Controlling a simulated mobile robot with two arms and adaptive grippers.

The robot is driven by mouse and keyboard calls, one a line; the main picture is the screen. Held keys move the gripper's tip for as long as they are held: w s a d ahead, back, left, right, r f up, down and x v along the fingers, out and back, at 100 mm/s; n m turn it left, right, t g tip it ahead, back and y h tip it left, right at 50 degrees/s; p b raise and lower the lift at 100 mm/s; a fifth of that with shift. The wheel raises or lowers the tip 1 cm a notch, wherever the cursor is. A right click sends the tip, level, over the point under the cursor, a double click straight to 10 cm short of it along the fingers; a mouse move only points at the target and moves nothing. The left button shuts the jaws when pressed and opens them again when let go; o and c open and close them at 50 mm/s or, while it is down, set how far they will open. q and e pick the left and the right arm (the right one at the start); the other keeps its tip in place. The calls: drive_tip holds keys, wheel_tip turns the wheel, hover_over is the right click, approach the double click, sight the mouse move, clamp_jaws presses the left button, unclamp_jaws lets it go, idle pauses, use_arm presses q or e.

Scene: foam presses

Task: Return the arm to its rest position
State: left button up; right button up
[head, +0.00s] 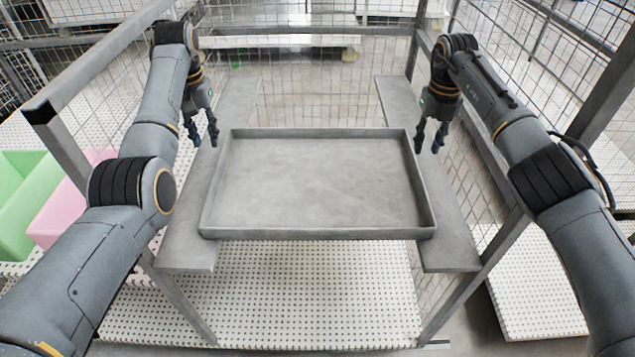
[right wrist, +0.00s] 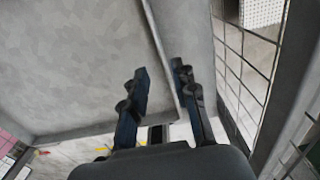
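My left gripper (head: 204,133) hangs fingers down beside the left edge of a grey tray (head: 318,235), in the head view. Its fingers are apart with nothing visible between them. My right gripper (head: 430,138) hangs fingers down by the tray's right edge, near its far corner. Its fingers are spread and empty. In the right wrist view the open fingers of the right gripper (right wrist: 163,95) show on either side of the tray's side wall (right wrist: 165,65). I cannot tell whether they touch the wall.
The empty tray rests across two grey rails, a left one (head: 190,250) and a right one (head: 450,250), in a wire mesh cage. Green (head: 30,195) and pink (head: 62,212) bins stand at the left. A perforated white surface (head: 300,300) lies below the tray. Metal posts flank both arms.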

wheel_tip(320, 180, up, 2)
drive_tip(key=shift+r, duration=0.1)
idle(0.4)
